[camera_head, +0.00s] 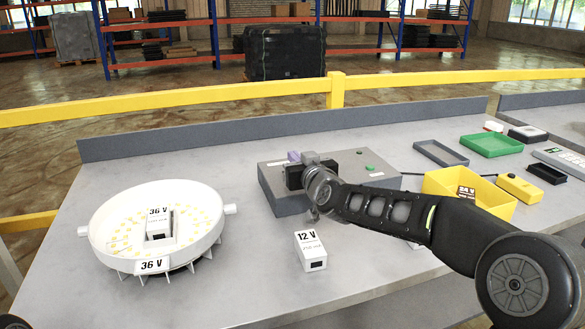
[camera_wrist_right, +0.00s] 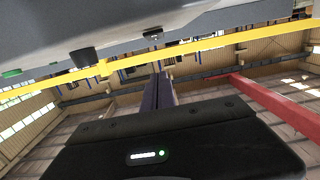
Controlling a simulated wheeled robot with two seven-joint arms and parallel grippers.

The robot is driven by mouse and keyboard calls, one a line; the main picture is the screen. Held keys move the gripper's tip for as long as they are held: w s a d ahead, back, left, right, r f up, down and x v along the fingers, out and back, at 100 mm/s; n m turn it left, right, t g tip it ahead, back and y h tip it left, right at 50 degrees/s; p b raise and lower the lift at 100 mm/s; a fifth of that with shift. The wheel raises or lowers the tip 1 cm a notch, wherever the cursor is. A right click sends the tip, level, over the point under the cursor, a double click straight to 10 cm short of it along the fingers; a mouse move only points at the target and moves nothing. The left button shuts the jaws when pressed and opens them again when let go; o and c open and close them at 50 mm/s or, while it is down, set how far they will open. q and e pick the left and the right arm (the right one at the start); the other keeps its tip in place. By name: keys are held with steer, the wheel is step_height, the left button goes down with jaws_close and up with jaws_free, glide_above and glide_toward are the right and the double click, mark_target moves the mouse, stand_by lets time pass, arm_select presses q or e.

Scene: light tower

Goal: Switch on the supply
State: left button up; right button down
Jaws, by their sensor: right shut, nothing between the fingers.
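The grey box (camera_head: 285,203) that looks like the supply stands at the middle back of the table. A green button (camera_head: 369,167) shows on its top right. My right gripper (camera_head: 294,157) is over the box's left part, with purple fingertips shut and nothing between them. In the right wrist view the shut purple fingers (camera_wrist_right: 157,92) point away beneath a grey surface (camera_wrist_right: 190,25) with a dark knob-like part (camera_wrist_right: 83,57) and a green part (camera_wrist_right: 12,73). I cannot tell if the fingers touch anything. My left gripper is out of view.
A white round lamp ring (camera_head: 110,240) labelled 36 V stands at left with a 36 V block (camera_head: 158,224) in it. A 12 V block (camera_head: 310,250) stands in front. A yellow bin (camera_head: 440,184) with a 24 V block (camera_head: 466,192), a green tray (camera_head: 490,145) and a grey tray (camera_head: 440,153) are right.

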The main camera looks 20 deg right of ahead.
steer(key=shift+w+a+f, duration=0.1)
steer(key=shift+w, duration=0.95)
step_height(320, 180, down, 3)
steer(key=shift+w+r+b, duration=0.1)
steer(key=shift+b, duration=0.35)
steer(key=shift+f, duration=0.55)
